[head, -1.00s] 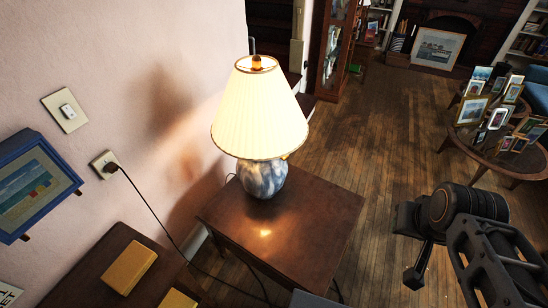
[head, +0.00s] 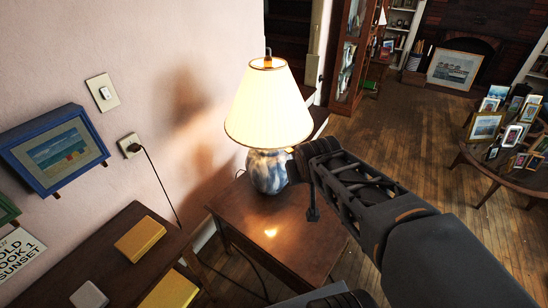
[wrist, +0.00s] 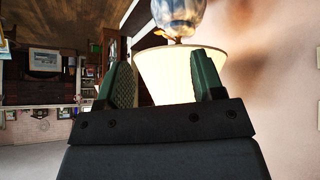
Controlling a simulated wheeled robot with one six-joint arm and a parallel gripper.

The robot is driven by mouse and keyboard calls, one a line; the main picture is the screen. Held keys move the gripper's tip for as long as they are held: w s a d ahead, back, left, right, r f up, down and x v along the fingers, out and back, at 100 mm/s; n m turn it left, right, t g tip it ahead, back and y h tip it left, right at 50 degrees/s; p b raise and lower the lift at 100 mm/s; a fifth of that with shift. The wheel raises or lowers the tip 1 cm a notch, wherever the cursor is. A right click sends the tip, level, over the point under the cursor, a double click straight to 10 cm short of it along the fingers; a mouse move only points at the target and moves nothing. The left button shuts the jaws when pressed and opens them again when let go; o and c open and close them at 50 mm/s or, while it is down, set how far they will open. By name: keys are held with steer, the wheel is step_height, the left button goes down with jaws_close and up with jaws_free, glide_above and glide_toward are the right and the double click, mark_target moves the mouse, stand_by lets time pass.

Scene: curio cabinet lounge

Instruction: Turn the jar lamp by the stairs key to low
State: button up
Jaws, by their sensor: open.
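The lamp has a blue-and-white mottled jar base (head: 268,172) and a cream pleated shade (head: 270,108). It stands lit on a small brown side table (head: 300,230) near the stair opening. A small pale knob-like part (head: 290,149) shows at the jar's upper right, by my arm; its setting cannot be read. The wrist view is upside down, with the shade (wrist: 178,75) behind and between the fingers and the jar (wrist: 180,14) above. My gripper (wrist: 165,76) is open and empty. In the head view its fingers are hidden by my wrist, at the jar's right side.
A dark wood desk (head: 120,245) with yellow books stands at the left. A blue-framed picture (head: 55,150), a wall switch (head: 103,92) and an outlet (head: 130,146) with a cord are on the wall. A round table (head: 500,165) of photo frames stands right. Wooden floor (head: 400,150) lies open between.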

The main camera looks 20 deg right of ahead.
mark_target(292, 152)
steer(key=w+d+f+n+t+b, duration=0.1)
steer(key=w+d+f+t+b, duration=0.3)
steer(key=w, duration=0.4)
steer(key=w+d+f+t+b, duration=0.3)
steer(key=w+d+f+b, duration=0.1)
steer(key=w+d, duration=0.4)
steer(key=w+d+f+n+t+y+b, duration=0.1)
steer(key=w+f+n+y+b, duration=0.1)
steer(key=f+y+b, duration=0.3)
steer(key=w+d+f+n+t+y+b, duration=0.1)
steer(key=w+f+n+t+y, duration=0.2)
steer(key=f, duration=0.4)
steer(key=shift+g+y, duration=0.4)
steer(key=shift+g, duration=0.3)
steer(key=x, duration=1.2)
steer(key=shift+a, duration=0.15)
steer(key=shift+c, duration=0.4)
steer(key=c, duration=0.9)
steer(key=shift+o, duration=0.2)
steer(key=shift+f+b, duration=0.1)
steer(key=shift+b, duration=0.4)
